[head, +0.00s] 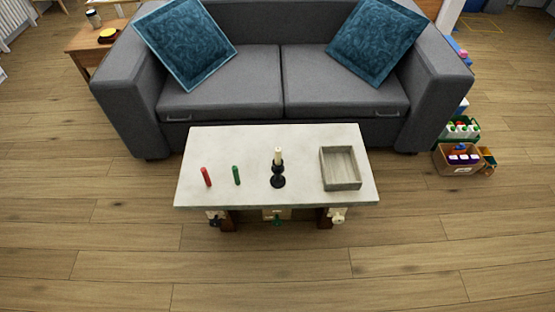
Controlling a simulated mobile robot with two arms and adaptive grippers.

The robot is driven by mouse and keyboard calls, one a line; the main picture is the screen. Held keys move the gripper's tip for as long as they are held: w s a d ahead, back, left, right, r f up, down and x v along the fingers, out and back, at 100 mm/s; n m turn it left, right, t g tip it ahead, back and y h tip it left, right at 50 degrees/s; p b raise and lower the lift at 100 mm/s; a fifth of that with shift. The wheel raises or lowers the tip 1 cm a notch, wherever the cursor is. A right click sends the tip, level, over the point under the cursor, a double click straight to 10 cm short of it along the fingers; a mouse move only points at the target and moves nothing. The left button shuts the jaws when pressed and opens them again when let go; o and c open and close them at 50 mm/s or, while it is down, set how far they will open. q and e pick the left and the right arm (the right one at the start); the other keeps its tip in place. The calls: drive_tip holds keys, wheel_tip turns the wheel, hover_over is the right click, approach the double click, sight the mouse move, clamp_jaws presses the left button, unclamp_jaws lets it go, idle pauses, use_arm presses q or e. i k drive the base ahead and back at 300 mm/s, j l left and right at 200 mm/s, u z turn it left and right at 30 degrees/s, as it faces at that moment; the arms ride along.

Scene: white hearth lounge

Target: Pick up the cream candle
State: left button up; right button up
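The cream candle (278,155) stands upright in a black candle holder (278,178) near the middle of the pale low table (230,147). A red candle (206,177) stands on the table to the left, leaning slightly in the picture. A dark green candle (237,175) stands between the red candle and the holder. Neither of my grippers shows in the head view.
An open grey wooden tray (356,185) sits on the table's right side. A grey sofa (245,80) with two teal cushions stands behind the table. Boxes of bottles (459,159) stand on the floor at right. The wooden floor in front is clear.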

sight(278, 150)
drive_tip(key=j+z, duration=0.1)
drive_tip(key=z, duration=0.35)
drive_tip(key=i+j+z, duration=0.1)
drive_tip(key=j+z, duration=0.3)
drive_tip(key=j, duration=0.4)
drive_tip(key=j+z, duration=0.35)
drive_tip(key=j, duration=1.4)
drive_tip(key=k+j+z, duration=0.1)
drive_tip(key=j, duration=1.7)
drive_tip(key=k+z, duration=0.05)
